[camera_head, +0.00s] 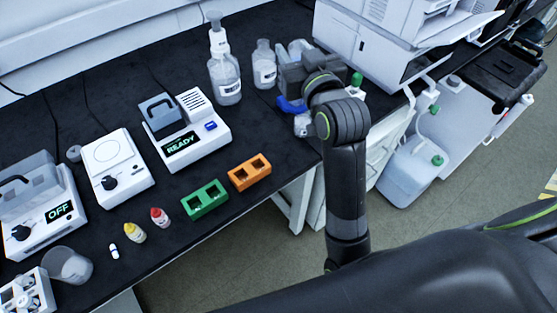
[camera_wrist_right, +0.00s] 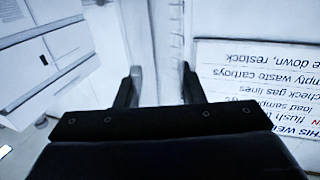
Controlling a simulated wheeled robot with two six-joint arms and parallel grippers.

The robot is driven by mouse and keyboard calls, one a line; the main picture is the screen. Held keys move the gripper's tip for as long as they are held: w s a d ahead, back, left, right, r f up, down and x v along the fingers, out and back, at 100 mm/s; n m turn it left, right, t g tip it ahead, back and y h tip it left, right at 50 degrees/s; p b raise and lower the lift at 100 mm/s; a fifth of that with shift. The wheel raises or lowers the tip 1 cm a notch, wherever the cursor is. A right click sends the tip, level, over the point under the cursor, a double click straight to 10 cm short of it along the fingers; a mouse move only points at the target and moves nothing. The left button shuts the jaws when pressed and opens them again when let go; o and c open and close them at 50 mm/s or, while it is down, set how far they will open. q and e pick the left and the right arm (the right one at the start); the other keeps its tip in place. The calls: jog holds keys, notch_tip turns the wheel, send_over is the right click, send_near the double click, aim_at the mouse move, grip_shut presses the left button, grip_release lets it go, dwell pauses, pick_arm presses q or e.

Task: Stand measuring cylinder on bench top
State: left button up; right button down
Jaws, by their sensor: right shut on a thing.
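My right gripper (camera_head: 296,76) is over the back right of the bench top, beside the large white instrument. In the right wrist view its two fingers (camera_wrist_right: 161,78) stand apart, with a pale, clear upright shape (camera_wrist_right: 166,40) between them. This looks like the measuring cylinder, held by the gripper. In the head view the gripper and wrist hide most of it. A clear part (camera_head: 297,47) shows behind the gripper and a blue part (camera_head: 291,105) below it; I cannot tell surely whether both belong to the cylinder or whether it touches the bench. My left gripper is out of view.
The dark bench (camera_head: 255,125) holds a wash bottle (camera_head: 224,78), a clear bottle (camera_head: 264,66), a green block (camera_head: 205,200), an orange block (camera_head: 249,173) and several devices at left. The white instrument (camera_head: 380,50) stands close to my right gripper. A printed sign (camera_wrist_right: 255,75) shows in the wrist view.

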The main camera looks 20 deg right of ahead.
jog(key=w+f+b, duration=0.3)
jog(key=f+b, duration=0.4)
jog(key=f, duration=0.5)
jog(key=w+f+y+b, duration=0.1)
jog(key=w+f+b, duration=0.2)
jog(key=f+b, duration=0.5)
notch_tip(320, 180, down, 6)
jog(key=shift+a+r+n, duration=0.25)
jog(key=shift+a+n, duration=0.05)
jog(key=shift+f, duration=0.1)
jog(key=c, duration=0.9)
grip_release()
jog(key=shift+c, duration=0.2)
